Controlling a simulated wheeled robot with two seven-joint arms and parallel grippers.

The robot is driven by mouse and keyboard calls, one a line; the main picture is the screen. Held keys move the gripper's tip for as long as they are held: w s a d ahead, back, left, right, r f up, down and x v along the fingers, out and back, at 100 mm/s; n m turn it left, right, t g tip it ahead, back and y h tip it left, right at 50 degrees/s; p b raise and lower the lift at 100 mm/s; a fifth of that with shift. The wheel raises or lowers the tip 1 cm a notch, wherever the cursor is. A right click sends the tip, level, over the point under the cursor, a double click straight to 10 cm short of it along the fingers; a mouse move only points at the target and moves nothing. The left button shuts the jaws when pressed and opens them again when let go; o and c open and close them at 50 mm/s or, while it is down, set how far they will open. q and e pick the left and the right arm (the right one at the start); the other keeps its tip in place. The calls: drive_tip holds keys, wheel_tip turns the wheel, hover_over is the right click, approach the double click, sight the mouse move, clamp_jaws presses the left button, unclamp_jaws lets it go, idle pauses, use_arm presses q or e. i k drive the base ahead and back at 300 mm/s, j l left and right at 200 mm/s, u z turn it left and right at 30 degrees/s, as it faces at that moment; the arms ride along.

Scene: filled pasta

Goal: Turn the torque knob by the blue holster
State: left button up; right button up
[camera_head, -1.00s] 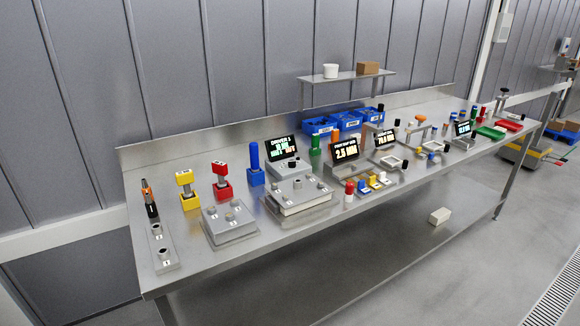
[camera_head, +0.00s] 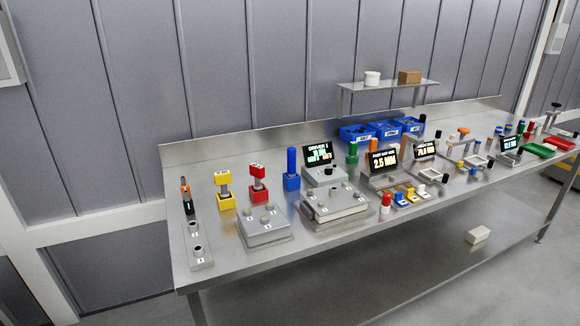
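The blue holster (camera_head: 291,183) stands on the steel bench with an upright blue tool (camera_head: 291,159) in it. Just right of it is a grey box (camera_head: 316,179) with a small black knob (camera_head: 328,170) on top. A display (camera_head: 319,155) reading "DRIVER 1" stands behind the knob; its smaller lines are hard to read. The knob's markings are too small to tell. Neither of my grippers is in view.
Left of the blue holster stand a red holster (camera_head: 259,193) and a yellow holster (camera_head: 226,201). Grey fixture blocks (camera_head: 265,232) (camera_head: 338,212) sit in front. Blue bins (camera_head: 357,134) are at the back. The steel bench (camera_head: 300,248) has a narrow clear front edge.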

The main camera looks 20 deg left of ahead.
sight(328, 170)
drive_tip(key=i+l+u, duration=0.15)
drive_tip(key=u, duration=0.35)
drive_tip(key=i+l+u, duration=0.15)
drive_tip(key=u, duration=0.3)
drive_tip(key=i+l+u, duration=0.1)
drive_tip(key=l+u, duration=0.25)
drive_tip(key=u, duration=0.15)
